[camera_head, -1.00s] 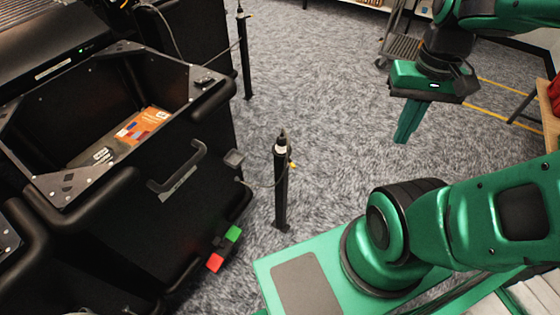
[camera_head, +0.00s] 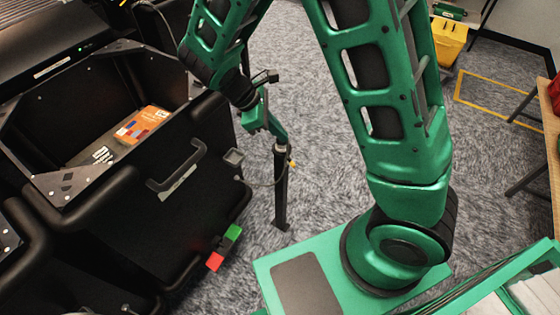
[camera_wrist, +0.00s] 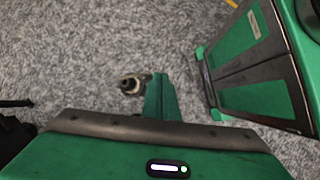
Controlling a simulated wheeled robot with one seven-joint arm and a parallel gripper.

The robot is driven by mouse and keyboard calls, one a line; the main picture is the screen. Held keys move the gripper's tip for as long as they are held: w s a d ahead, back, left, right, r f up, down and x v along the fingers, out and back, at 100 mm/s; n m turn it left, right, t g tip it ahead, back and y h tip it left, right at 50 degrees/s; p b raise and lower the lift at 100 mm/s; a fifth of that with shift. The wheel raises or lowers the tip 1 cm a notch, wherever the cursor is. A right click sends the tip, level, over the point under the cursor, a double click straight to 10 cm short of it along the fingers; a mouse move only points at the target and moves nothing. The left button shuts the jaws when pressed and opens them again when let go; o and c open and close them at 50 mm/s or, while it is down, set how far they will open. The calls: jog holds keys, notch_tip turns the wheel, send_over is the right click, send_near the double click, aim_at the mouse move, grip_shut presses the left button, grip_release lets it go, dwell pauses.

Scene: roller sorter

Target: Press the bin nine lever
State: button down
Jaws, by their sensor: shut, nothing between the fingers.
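No label in view reads as nine, so I cannot tell which part is the bin nine lever. A thin black post (camera_head: 281,190) with a pale collar and a cable stands on the floor beside the black bin. A red and green piece (camera_head: 224,248) sits low on the bin's side. My gripper (camera_head: 281,138) is shut and empty, its fingers just above the post's top. In the wrist view the post's top (camera_wrist: 131,83) shows just left of my shut fingertips (camera_wrist: 160,80), seen from above. I cannot tell whether they touch.
The open black bin (camera_head: 165,195) with a front handle (camera_head: 180,168) holds an orange package (camera_head: 141,124) and a grey one. A yellow bin (camera_head: 449,40) and a wooden table (camera_head: 553,165) stand at right. Grey carpet between is clear.

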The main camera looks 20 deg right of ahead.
jog(key=a+f+n+t+h, duration=0.1)
jog(key=a+f+n, duration=0.4)
jog(key=a+f, duration=0.2)
jog(key=shift+a+n+t+h, duration=0.3)
jog(key=shift+a+n+t, duration=0.1)
jog(key=shift+a, duration=0.6)
jog(key=shift+w, duration=0.1)
send_near(290, 161)
jog(key=shift+s+a+f+x, duration=0.1)
jog(key=shift+a+f+x, duration=0.05)
jog(key=shift+x, duration=0.9)
jog(key=shift+s+a+f+x, duration=0.1)
jog(key=shift+a+f+x, duration=0.1)
jog(key=shift+x, duration=0.9)
jog(key=shift+a+f+x, duration=0.1)
jog(key=shift+a+x, duration=0.05)
jog(key=shift+x, duration=0.9)
